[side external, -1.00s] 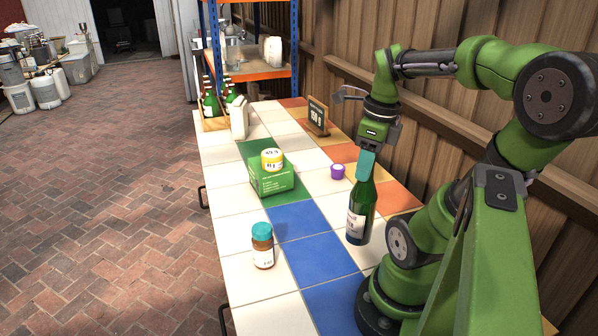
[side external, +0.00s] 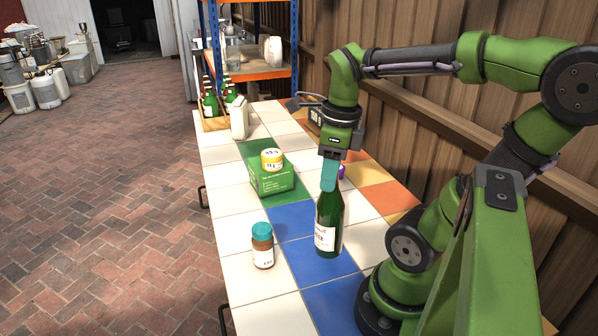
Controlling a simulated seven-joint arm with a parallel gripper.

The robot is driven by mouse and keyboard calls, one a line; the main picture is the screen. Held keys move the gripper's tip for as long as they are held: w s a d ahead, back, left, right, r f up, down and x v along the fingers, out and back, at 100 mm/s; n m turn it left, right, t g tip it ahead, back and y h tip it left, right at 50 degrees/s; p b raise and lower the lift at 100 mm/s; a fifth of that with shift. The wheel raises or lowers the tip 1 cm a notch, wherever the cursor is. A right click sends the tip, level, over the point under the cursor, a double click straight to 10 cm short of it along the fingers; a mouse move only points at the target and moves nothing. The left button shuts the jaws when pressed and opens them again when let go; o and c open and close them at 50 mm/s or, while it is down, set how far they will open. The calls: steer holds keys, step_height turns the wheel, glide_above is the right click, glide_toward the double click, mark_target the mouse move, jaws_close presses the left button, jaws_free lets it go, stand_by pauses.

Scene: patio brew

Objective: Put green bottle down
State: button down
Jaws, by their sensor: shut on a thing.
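The green bottle (side external: 329,222) has a white label and hangs upright in the side external view. My gripper (side external: 329,176) is shut on the bottle's neck from above, and the gripper's teal fingers hide the bottle's top. The bottle's base appears over the blue tiles (side external: 313,270) in the front half of the table. I cannot tell for sure whether the base touches the tiles.
A brown jar with a teal lid (side external: 263,246) stands left of the bottle. Behind are a green box (side external: 271,181) with a yellow-and-white jar (side external: 271,159) on top, a mostly hidden purple item (side external: 342,171), a white jug (side external: 239,118) and a bottle crate (side external: 215,125). White tiles front left are clear.

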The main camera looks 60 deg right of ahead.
steer(key=shift+w+d+r+m, duration=0.1)
steer(key=shift+w+r+m, duration=0.05)
steer(key=shift+w+m, duration=0.4)
steer(key=shift+w+d, duration=0.15)
steer(key=shift+w, duration=0.1)
steer(key=w+d+f, duration=0.2)
steer(key=w, duration=0.5)
steer(key=w+d+f, duration=0.3)
steer(key=w, duration=0.4)
steer(key=shift+w+d, duration=0.15)
steer(key=shift+f, duration=0.1)
steer(key=c, duration=0.8)
jaws_free()
steer(key=shift+f, duration=0.1)
